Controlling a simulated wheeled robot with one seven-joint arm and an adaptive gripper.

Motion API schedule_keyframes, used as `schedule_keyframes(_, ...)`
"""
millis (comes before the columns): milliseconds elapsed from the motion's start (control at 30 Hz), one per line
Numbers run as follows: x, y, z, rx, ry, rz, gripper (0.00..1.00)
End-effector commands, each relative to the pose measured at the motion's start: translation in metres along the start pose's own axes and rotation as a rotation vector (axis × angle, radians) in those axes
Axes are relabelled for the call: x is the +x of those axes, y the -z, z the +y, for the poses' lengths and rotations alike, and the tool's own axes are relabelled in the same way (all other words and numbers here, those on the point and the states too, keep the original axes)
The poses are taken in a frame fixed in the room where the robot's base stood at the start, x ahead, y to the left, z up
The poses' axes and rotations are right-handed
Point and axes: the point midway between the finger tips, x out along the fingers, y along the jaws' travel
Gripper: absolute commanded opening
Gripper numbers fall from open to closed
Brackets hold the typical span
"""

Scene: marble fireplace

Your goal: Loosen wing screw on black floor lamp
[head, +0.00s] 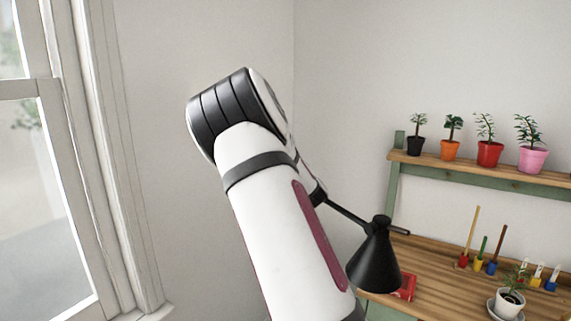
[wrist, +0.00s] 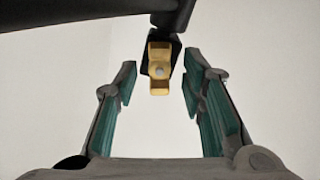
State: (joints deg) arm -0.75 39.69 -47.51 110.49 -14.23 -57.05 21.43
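The black floor lamp shows its cone shade (head: 374,262) and part of its thin arm in the head view, right of my arm; its pole and base are hidden or out of view. In the wrist view a dark lamp bar (wrist: 90,14) crosses the top, with a black joint below it. The brass wing screw (wrist: 159,70) is on that joint. My gripper (wrist: 158,88) is open, with one green-padded finger on each side of the screw and a gap to both. In the head view my arm hides the gripper and the screw.
A wooden workbench (head: 440,262) with a green-framed shelf (head: 480,166) stands at the right, holding several potted plants and small coloured pots. A red object (head: 404,287) lies behind the shade. A window (head: 45,190) is at the left, with bare wall between.

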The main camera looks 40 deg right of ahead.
Motion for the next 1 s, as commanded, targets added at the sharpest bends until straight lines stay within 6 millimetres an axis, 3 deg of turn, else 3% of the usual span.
schedule_keyframes(367, -0.010, 0.001, 0.001, 0.002, -0.001, 0.001, 0.38)
schedule_keyframes(800, -0.093, 0.000, 0.000, 0.005, -0.001, 0.000, 0.38)
schedule_keyframes(1000, -0.115, 0.000, 0.000, 0.002, 0.000, 0.000, 0.38)
